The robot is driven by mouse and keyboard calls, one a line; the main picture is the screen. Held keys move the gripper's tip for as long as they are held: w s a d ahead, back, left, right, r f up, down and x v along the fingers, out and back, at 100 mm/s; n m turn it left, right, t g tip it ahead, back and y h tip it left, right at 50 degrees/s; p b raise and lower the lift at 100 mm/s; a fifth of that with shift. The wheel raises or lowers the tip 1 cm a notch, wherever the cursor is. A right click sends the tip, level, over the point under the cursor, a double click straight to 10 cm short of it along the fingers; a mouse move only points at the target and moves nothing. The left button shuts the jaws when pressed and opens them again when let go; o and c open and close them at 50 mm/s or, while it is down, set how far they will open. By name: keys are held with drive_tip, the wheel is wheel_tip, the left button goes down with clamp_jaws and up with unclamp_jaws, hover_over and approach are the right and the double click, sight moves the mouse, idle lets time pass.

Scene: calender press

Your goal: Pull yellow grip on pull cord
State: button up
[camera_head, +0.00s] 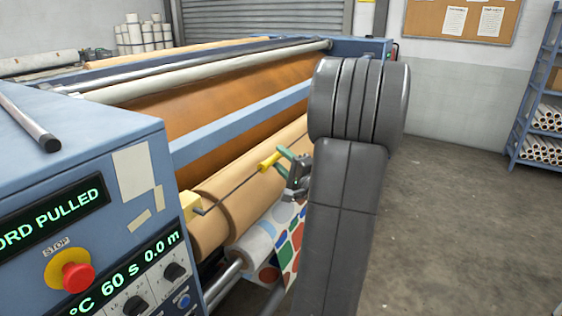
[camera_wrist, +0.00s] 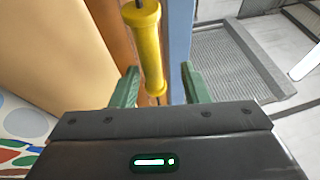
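The yellow grip (camera_head: 269,161) is on a thin dark pull cord (camera_head: 232,190). The cord slants up and right from a yellow box (camera_head: 189,205) at the side of the machine. My gripper (camera_head: 284,161) is at the right end of the grip, its green fingers apart. In the wrist view the yellow grip (camera_wrist: 148,45) runs between the two fingertips (camera_wrist: 159,70), with a visible gap on the right. I cannot tell whether the left finger touches it. My arm hides part of the machine behind.
A blue control panel (camera_head: 85,180) stands at the left, with a red stop button (camera_head: 78,277) and a display whose visible letters read "ORD PULLED". A tan roll (camera_head: 245,190) lies close behind the cord, with patterned fabric (camera_head: 288,245) below. Open floor (camera_head: 450,220) lies at the right.

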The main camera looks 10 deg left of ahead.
drive_tip(key=b+v, duration=0.2)
drive_tip(key=v, duration=1.1)
drive_tip(key=shift+s+d, duration=0.25)
drive_tip(key=shift+s, duration=0.1)
drive_tip(key=shift+w+a, duration=0.1)
drive_tip(key=p+x, duration=0.2)
drive_tip(key=x, duration=1.2)
drive_tip(key=shift+a, duration=0.15)
drive_tip(key=shift+w+a+p, duration=0.25)
drive_tip(key=shift+a+p, duration=0.2)
drive_tip(key=shift+a, duration=0.1)
drive_tip(key=shift+f, duration=0.1)
